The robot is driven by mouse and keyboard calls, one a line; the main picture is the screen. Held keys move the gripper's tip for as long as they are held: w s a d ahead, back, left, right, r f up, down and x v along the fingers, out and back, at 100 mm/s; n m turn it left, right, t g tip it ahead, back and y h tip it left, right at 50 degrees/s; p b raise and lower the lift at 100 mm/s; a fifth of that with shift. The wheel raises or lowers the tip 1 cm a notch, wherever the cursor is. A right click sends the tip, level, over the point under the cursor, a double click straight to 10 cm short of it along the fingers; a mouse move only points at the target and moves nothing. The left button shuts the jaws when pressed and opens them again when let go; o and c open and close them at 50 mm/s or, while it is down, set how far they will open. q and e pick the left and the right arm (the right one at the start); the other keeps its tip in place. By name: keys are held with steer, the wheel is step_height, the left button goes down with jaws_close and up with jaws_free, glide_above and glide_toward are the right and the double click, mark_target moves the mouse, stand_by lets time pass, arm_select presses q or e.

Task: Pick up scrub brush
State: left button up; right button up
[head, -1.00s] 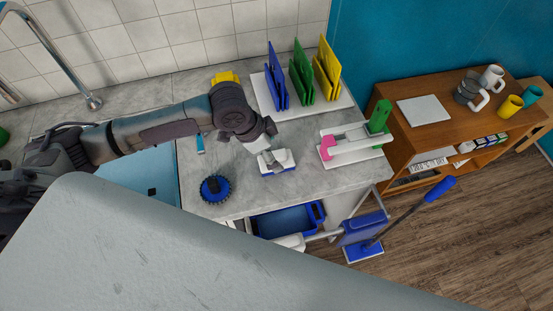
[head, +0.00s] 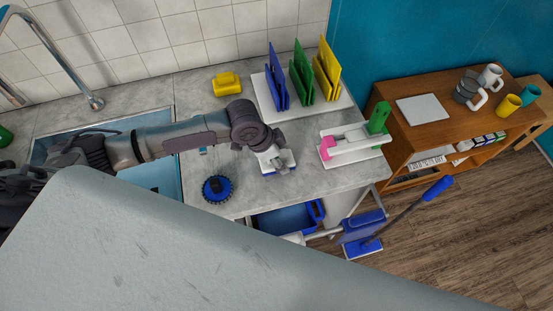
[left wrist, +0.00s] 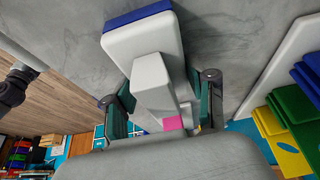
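The white scrub brush with a blue base (head: 291,159) sits on the grey counter, partly hidden by my left gripper (head: 274,160). The left wrist view shows its white body (left wrist: 140,42) with a raised grey-white handle. There, the two fingers of my left gripper (left wrist: 162,100) are spread, one on each side of the handle. A small gap seems to show beside the handle; I see no clear grip on it. A round blue brush with a dark centre (head: 217,188) lies to its left in the head view. My right gripper is not in view.
A white holder (head: 350,150) with pink and green items stands to the right. A rack of blue, green and yellow boards (head: 301,80) stands behind. A yellow object (head: 227,84) lies at the back, and the sink (head: 150,150) is left. A blue bin (head: 285,219) is below the counter.

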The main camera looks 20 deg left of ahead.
mark_target(284, 154)
arm_select(q)
steer(key=c, duration=0.3)
steer(key=shift+r, duration=0.1)
steer(key=shift+c, duration=0.2)
steer(key=shift+w+r+b, duration=0.1)
steer(key=shift+r+b, duration=0.2)
steer(key=shift+r, duration=0.35)
steer(key=r, duration=0.2)
steer(key=b, duration=0.1)
steer(key=shift+s+d+r, duration=0.25)
steer(key=shift+r, duration=0.15)
steer(key=s+d+r+b, duration=0.1)
steer(key=s+d+r, duration=0.5)
steer(key=s+d, duration=0.1)
steer(key=shift+s+d+r+b, duration=0.15)
steer(key=shift+s+r+b, duration=0.2)
steer(key=shift+s, duration=0.3)
